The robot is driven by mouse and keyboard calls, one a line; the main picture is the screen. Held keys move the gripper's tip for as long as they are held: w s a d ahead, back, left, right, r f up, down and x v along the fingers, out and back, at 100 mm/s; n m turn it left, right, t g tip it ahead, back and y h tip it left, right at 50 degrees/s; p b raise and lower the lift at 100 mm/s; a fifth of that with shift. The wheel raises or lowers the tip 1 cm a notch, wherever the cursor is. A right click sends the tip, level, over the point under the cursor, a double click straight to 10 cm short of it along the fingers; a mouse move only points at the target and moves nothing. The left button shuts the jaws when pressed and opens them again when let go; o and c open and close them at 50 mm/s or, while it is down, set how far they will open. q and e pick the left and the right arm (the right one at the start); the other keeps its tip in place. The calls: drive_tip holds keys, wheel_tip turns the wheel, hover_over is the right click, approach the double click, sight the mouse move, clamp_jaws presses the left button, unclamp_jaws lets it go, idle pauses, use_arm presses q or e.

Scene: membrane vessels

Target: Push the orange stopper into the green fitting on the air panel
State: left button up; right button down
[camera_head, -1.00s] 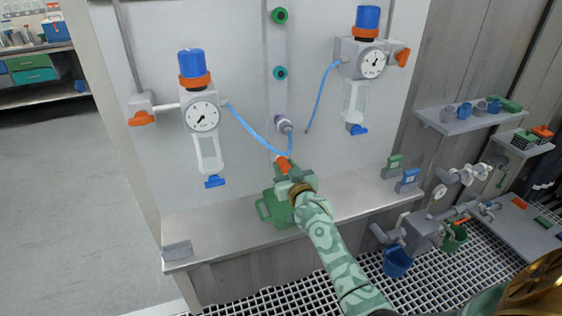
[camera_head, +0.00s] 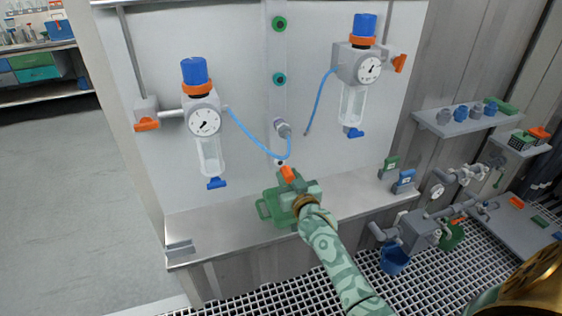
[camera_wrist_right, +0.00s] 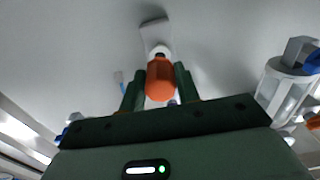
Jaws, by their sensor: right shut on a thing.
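The orange stopper (camera_head: 287,174) is held between the fingers of my right gripper (camera_head: 286,177), low in front of the air panel (camera_head: 235,60). It also shows in the right wrist view (camera_wrist_right: 160,80), upright between the two dark green fingers, its narrow end away from me. The panel's middle rail carries a green ring fitting (camera_head: 279,23) at the top and a teal one (camera_head: 279,79) below it. Both have dark open centres, and the stopper is well below and apart from them. My left gripper is not in view.
A grey fitting (camera_head: 282,127) and a blue hose (camera_head: 258,145) hang just above my right gripper. Gauge units stand left (camera_head: 205,122) and right (camera_head: 369,69).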

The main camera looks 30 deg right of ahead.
drive_tip(key=shift+p+v, duration=0.75)
drive_tip(key=shift+v, duration=0.4)
